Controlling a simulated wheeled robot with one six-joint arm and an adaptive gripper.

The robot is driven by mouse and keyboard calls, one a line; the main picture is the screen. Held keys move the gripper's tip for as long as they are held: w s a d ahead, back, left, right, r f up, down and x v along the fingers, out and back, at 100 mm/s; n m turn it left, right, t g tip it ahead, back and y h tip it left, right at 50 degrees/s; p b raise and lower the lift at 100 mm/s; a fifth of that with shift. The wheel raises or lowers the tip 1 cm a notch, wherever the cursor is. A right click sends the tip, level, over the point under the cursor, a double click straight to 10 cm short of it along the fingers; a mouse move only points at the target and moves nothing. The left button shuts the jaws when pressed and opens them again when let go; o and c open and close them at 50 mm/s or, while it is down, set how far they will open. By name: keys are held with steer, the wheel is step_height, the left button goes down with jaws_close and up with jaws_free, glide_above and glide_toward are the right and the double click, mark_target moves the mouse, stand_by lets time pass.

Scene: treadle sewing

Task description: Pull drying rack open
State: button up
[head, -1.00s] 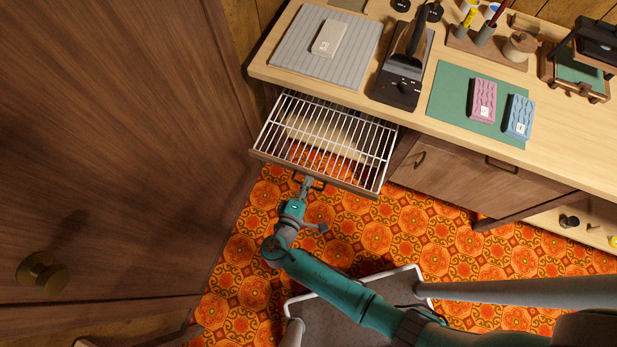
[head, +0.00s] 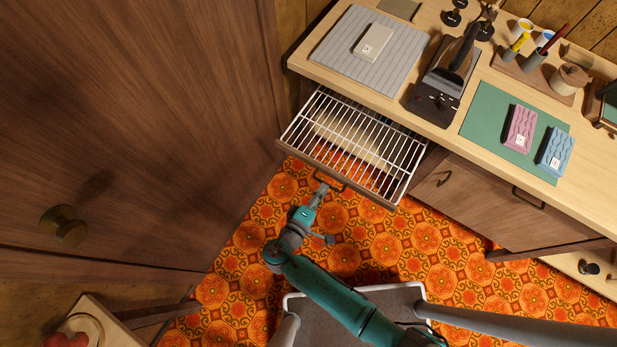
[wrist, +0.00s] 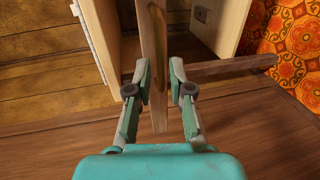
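The drying rack (head: 352,142), a pull-out frame with white wire bars and a wooden front, stands out from under the counter in the head view. A dark bar handle (head: 329,181) is on its front. My gripper (head: 322,188) is just in front of this handle, seemingly a little apart from it. The rack's wooden front (wrist: 152,30) runs upright in the picture beyond the fingertips.
The wooden counter (head: 445,150) holds a grey ribbed mat (head: 345,50), a black iron-like tool (head: 455,70), a green mat (head: 490,125) and pink and blue blocks. A tall wooden door (head: 130,130) stands close on the left. Patterned floor (head: 400,255) lies clear below the rack.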

steer(key=v, duration=0.8)
steer(key=shift+s+f, duration=0.1)
stand_by(0.4)
